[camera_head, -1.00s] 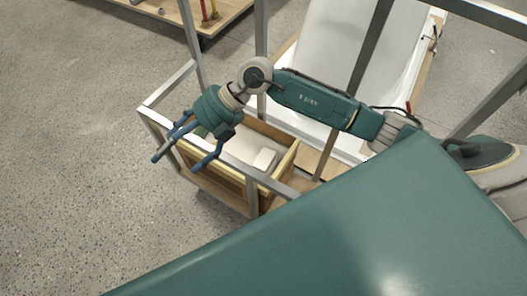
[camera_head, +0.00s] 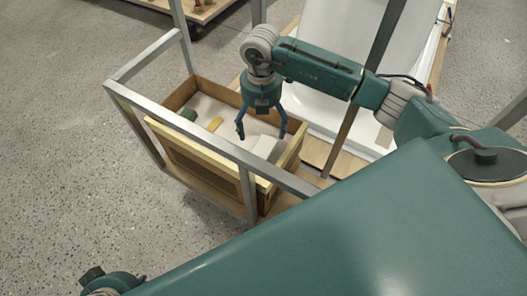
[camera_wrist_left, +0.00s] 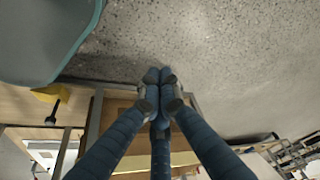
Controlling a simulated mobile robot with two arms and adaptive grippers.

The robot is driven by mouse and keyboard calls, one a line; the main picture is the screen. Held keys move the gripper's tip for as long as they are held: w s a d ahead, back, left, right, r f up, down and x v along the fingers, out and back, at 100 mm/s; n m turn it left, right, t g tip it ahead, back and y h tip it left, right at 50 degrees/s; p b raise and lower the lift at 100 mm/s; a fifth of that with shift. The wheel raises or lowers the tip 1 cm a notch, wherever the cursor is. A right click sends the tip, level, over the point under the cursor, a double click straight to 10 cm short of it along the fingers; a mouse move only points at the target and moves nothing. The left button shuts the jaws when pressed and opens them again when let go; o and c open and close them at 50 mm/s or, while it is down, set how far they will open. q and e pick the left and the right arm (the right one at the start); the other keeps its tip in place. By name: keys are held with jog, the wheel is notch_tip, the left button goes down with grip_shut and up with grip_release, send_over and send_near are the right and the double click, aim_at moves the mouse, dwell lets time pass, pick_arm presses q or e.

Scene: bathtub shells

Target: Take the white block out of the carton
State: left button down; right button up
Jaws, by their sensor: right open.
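The white block (camera_head: 264,148) lies at the right end inside the open carton (camera_head: 290,157), near its front wall. My right gripper (camera_head: 262,132) points down over the carton with its blue fingers spread and empty. Its fingertips are just above and behind the block; whether they touch it cannot be told. My left gripper's wrist (camera_head: 108,284) shows at the bottom left edge of the head view. In the left wrist view the left gripper (camera_wrist_left: 158,88) has its fingertips together with nothing between them.
A yellow piece (camera_head: 215,124) and a green piece (camera_head: 188,115) lie in the carton's left part. A grey metal frame (camera_head: 200,140) surrounds the carton, with a bar along its front. A white tub shell (camera_head: 340,60) stands behind at the right. Open floor lies left.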

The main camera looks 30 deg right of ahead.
jog(key=b, duration=0.1)
send_over(260, 146)
jog(key=f, duration=0.4)
jog(key=shift+w+d+f, duration=0.1)
jog(key=shift+d+f, duration=0.2)
jog(key=shift+f, duration=0.1)
jog(key=f, duration=0.1)
jog(key=f+b, duration=0.1)
jog(key=shift+a+f, duration=0.3)
jog(key=shift+f, duration=0.6)
pick_arm(q)
jog(key=w, duration=0.1)
jog(key=w+d+t, duration=0.1)
jog(key=w, duration=0.1)
jog(key=w+t, duration=0.1)
jog(key=shift+w+d+f, duration=0.15)
jog(key=shift+w+f, duration=0.1)
pick_arm(e)
jog(key=shift+f, duration=0.15)
jog(key=c, duration=0.9)
